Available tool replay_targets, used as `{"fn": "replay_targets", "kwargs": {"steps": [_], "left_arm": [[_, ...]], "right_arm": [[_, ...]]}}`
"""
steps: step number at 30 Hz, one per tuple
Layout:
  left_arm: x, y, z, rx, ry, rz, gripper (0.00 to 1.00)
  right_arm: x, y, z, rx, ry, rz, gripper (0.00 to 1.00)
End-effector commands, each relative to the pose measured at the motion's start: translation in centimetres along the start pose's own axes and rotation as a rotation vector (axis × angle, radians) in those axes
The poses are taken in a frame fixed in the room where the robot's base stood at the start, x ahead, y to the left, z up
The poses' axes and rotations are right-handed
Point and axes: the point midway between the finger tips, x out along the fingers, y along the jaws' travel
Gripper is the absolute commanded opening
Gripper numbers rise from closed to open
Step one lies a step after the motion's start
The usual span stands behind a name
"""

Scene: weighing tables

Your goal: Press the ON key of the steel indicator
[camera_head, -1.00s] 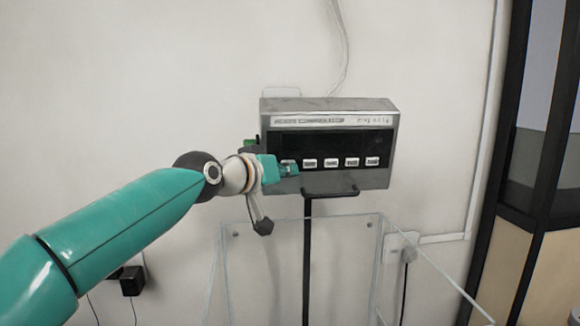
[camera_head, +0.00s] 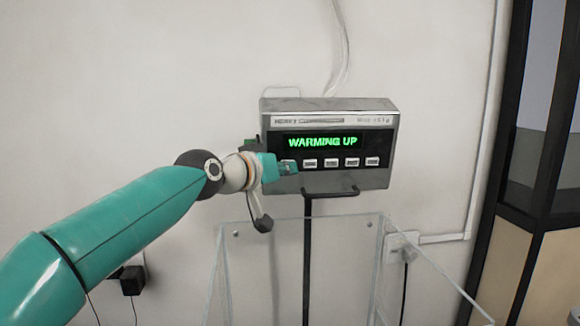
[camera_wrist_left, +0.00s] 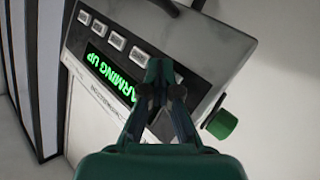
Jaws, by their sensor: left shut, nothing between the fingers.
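The steel indicator (camera_head: 335,184) is mounted on a dark post in front of the wall. Its display (camera_head: 322,142) is lit and reads "WARMING UP" in green. A row of white keys (camera_head: 331,162) runs below the display; their labels are too small to read. My left gripper (camera_head: 290,168) is shut and empty, its tips at the leftmost key and hiding part of it. In the left wrist view the shut fingertips (camera_wrist_left: 160,66) are against or just off the indicator's face (camera_wrist_left: 199,86); I cannot tell if they touch. My right gripper is out of view.
A clear-walled enclosure (camera_head: 228,235) stands below the indicator, around the dark post (camera_head: 307,255). A green knob (camera_wrist_left: 220,124) sticks out of the indicator's side. A wall socket (camera_head: 402,243) is at the right, and a dark-framed cabinet (camera_head: 535,185) stands farther right.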

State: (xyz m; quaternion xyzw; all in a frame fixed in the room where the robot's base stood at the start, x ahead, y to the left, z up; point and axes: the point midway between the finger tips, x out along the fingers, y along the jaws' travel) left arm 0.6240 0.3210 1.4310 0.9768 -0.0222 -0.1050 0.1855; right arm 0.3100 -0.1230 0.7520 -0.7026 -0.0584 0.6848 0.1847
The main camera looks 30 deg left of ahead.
Motion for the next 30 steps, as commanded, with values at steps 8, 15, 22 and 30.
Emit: {"fn": "replay_targets", "kwargs": {"steps": [8,15,22,30], "left_arm": [[-0.2,0.2,0.2,0.000,0.001,0.000,0.00],[-1.0,0.7,0.7,0.001,0.001,0.000,0.00],[-1.1,0.8,0.8,0.000,0.001,0.000,0.00],[-1.6,1.2,1.2,0.001,0.000,0.001,0.00]], "right_arm": [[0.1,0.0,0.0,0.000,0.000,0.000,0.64],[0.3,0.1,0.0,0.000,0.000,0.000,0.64],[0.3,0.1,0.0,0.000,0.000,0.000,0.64],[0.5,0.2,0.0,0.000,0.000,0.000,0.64]]}}
